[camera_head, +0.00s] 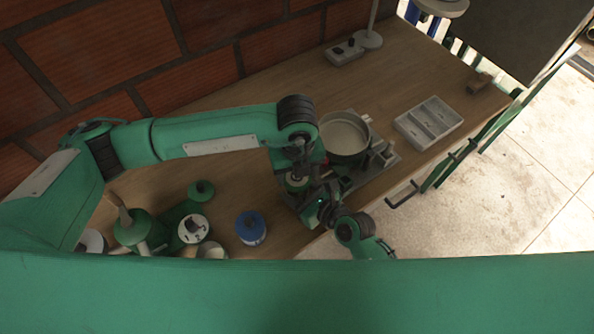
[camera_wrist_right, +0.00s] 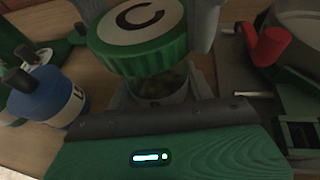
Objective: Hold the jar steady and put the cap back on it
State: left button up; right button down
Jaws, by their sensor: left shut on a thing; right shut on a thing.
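The round green cap (camera_wrist_right: 145,55) has a white top with a black letter C. It shows in the right wrist view between two grey fingers of my left gripper (camera_wrist_right: 150,20). In the head view my left gripper (camera_head: 298,180) reaches down at the table's front edge, and the cap is hard to make out there. The jar (camera_wrist_right: 168,84) is under the cap, with dark contents showing through its side. My right gripper (camera_wrist_right: 163,98) is shut around the jar. The cap's rim hangs over the jar's mouth, hiding it; whether they touch I cannot tell.
A blue canister (camera_head: 251,228) stands left of the grippers, with green containers (camera_head: 140,228) further left. A metal pan (camera_head: 345,133) is just behind the grippers. A divided grey tray (camera_head: 430,122) lies at the right. The wooden table (camera_head: 250,85) is clear toward the brick wall.

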pick_arm(q)
jog(key=m, duration=1.1)
jog(key=shift+m, duration=0.3)
jog(key=m, duration=0.4)
jog(key=shift+m, duration=0.4)
jog(key=m, duration=0.4)
jog(key=shift+m, duration=0.4)
jog(key=m, duration=1.2)
jog(key=shift+f, duration=0.1)
jog(key=o, duration=1.2)
